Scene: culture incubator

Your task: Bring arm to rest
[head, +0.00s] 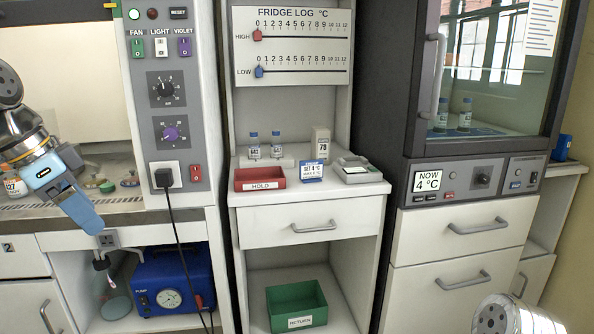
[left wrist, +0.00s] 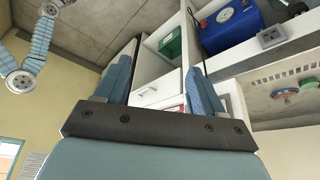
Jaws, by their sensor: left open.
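My left gripper (head: 84,212) is at the left of the head view, in front of the hood's front edge, with its blue fingers pointing down and to the right. In the left wrist view its two blue fingers (left wrist: 158,85) stand apart with nothing held between them. The gap shows the cabinet front behind. My right arm shows only as a rounded white and grey link (head: 505,315) at the bottom right of the head view. My right gripper is not seen in the head view.
A red HOLD tray (head: 260,184), small bottles (head: 276,145) and a scale-like device (head: 357,172) stand on the middle counter. A green RETURN bin (head: 297,305) sits below. A blue pump (head: 172,283) is under the hood. A black cord (head: 172,220) hangs near my left gripper. The fridge (head: 480,80) is right.

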